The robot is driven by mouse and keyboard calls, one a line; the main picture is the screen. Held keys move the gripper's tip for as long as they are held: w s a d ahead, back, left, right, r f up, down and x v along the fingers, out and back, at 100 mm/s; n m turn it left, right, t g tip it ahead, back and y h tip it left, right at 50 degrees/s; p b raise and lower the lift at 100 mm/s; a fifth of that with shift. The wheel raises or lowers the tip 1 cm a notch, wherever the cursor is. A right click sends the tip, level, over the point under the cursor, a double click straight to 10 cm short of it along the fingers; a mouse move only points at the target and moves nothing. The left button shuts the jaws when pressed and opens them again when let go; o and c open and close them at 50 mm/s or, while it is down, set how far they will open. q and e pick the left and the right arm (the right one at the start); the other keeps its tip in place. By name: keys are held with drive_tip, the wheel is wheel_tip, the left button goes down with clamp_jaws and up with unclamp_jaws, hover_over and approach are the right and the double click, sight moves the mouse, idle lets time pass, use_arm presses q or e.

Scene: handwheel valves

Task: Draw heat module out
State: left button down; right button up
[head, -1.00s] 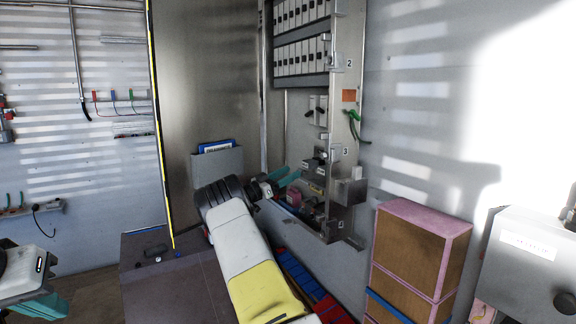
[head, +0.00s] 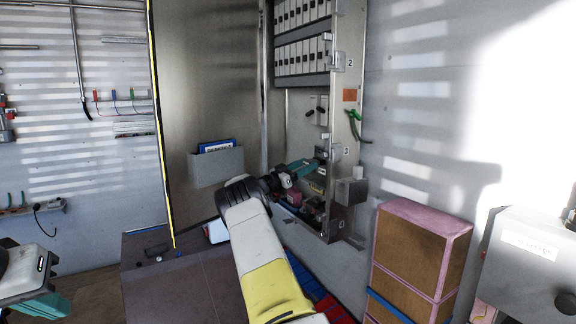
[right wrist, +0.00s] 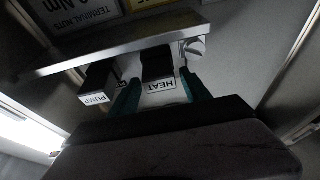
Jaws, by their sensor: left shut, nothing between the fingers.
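The heat module is a dark block with a white HEAT label (right wrist: 160,85), hanging below a metal shelf edge in the right wrist view. My right gripper (right wrist: 160,92) is open, with one teal finger on each side of the label and a narrow gap visible on both sides. In the head view my right gripper (head: 303,169) reaches into the cabinet at the height of the part marked 3, and it hides the module there. My left gripper (head: 42,306) is shut and empty at the lower left, far from the cabinet.
A dark module labelled PUMP (right wrist: 96,90) sits left of the heat module, close to a finger. The metal shelf edge (right wrist: 120,48) runs above both. The open cabinet (head: 342,115) has metal side walls. Pink-edged brown boxes (head: 415,250) stand to its right.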

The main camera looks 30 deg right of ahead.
clamp_jaws()
drive_tip(key=shift+a, duration=0.15)
idle(0.4)
drive_tip(key=a, duration=0.9)
drive_tip(key=shift+s, duration=0.4)
drive_tip(key=shift+d, duration=0.1)
idle(0.3)
